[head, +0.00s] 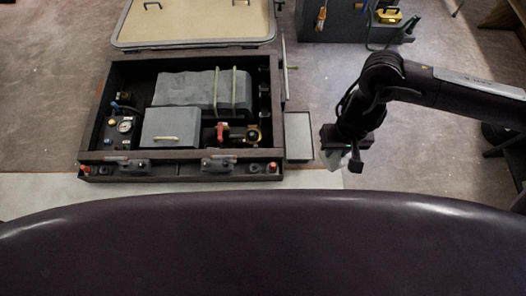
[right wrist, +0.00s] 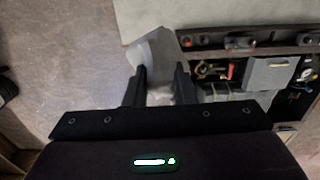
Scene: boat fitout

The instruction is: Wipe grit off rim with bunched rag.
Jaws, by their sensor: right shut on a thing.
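The dark rectangular locker has a raised rim (head: 98,115) around its opening, left of centre in the head view. Its near side also shows at the upper right of the right wrist view (right wrist: 250,50). I cannot make out grit on the rim. My right gripper (head: 344,160) is to the right of the locker, apart from it, pointing down. It is shut on a pale grey bunched rag (head: 333,161), which shows between and beyond the fingers in the right wrist view (right wrist: 155,50). My left gripper is not in view.
Inside the locker are grey boxes (head: 172,127), a gauge (head: 125,126) and a red-handled valve (head: 221,132). A shallow grey tray (head: 299,136) lies between locker and gripper. The open lid (head: 195,22) is behind. A toolbox (head: 335,22) stands at the back.

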